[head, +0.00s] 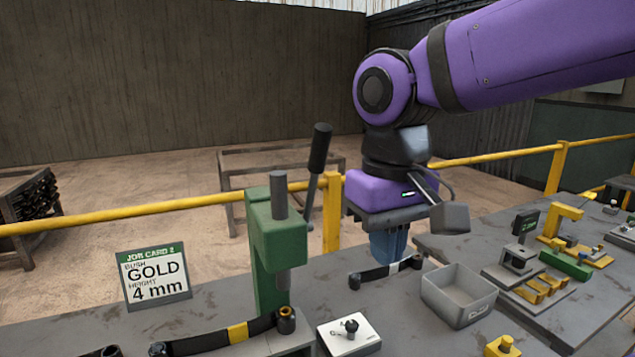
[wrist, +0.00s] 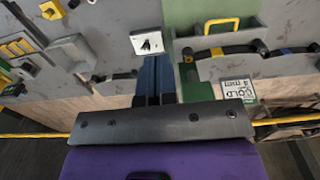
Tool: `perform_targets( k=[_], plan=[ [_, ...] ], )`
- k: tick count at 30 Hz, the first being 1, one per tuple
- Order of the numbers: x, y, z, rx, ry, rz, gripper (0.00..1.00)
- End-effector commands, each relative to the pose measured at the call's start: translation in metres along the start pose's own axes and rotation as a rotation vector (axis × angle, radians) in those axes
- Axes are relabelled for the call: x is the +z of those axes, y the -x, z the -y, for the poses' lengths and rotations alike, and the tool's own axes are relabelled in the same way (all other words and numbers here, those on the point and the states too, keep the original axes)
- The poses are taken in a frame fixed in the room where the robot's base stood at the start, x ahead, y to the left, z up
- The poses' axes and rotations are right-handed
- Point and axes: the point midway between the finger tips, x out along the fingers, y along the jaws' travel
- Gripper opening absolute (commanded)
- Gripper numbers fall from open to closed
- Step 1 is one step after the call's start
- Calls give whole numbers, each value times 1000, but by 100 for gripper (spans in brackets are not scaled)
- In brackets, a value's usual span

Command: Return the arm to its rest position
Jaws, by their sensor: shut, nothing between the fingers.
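My purple arm reaches in from the upper right in the head view, with its wrist pointing down. My gripper (head: 389,246) has blue fingers, shut and empty, above the bench's far edge. It hangs beside a black strip with a white band (head: 372,275) and partly covers it. In the wrist view my gripper (wrist: 152,78) shows its two fingers side by side, with nothing between them. The fingertips are close to the white card with a dark part (wrist: 146,43) in that view, though I cannot tell the height between them.
A green press (head: 270,245) with a black lever stands left of my gripper. A black strip with a yellow band (head: 237,333) lies at its base. A grey bin (head: 460,312) is right of my gripper. A job card (head: 154,275) reads GOLD, 4 mm. A yellow rail (head: 130,212) runs behind.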

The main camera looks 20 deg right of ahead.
Motion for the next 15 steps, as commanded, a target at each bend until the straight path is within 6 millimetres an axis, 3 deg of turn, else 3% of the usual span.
perform_targets(
  k=[5, 15],
  plan=[
    [0, 0, -5, -6, -3, -32, 0],
    [-4, 6, -55, -18, -8, -365, 0]
  ],
)
